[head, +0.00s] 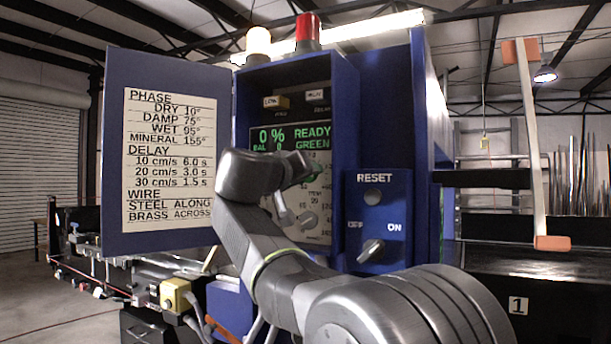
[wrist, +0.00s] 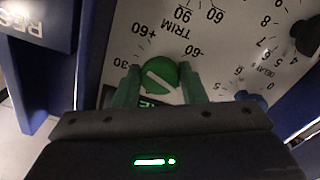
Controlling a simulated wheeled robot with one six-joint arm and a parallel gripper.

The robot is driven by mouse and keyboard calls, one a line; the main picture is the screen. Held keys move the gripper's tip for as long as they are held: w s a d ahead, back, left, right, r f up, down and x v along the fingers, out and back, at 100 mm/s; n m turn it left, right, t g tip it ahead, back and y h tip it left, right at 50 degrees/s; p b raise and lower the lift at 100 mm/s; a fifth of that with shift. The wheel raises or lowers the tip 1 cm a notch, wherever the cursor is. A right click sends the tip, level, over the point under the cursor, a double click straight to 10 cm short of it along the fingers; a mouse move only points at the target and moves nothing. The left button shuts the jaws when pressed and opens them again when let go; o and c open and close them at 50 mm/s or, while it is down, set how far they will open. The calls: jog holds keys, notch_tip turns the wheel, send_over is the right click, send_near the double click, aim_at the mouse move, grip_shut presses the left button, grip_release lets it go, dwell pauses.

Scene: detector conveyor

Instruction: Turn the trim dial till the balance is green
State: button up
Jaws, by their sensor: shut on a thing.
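The trim dial (wrist: 159,74) is a round green knob with a white pointer bar, on a pale panel printed TRIM with -60 and +60 marks. My gripper (wrist: 158,82) has its two green fingers on either side of the dial and is shut on it. The pointer slants across the knob; its exact reading is hard to tell. The display (head: 292,138) reads 0 %, READY, BAL 0 and GREEN in green letters.
A blue cabinet door (head: 115,150) with a settings chart stands open at left. A blue box with RESET and an OFF/ON switch (head: 371,250) is at right. A blue knob (wrist: 249,97) and a dark knob (wrist: 307,36) sit near the dial.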

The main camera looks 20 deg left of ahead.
jog(key=o, duration=1)
jog(key=shift+s, duration=0.1)
jog(key=s+b, duration=0.1)
jog(key=s, duration=0.3)
jog(key=s+b, duration=0.1)
jog(key=s, duration=0.4)
jog(key=s+a+b, duration=0.1)
jog(key=s, duration=0.3)
jog(key=shift+s, duration=0.3)
jog(key=w+p, duration=0.1)
jog(key=w, duration=0.3)
jog(key=w+p, duration=0.1)
jog(key=w, duration=0.4)
jog(key=w+d+p, duration=0.1)
jog(key=w, duration=0.3)
jog(key=shift+w, duration=0.4)
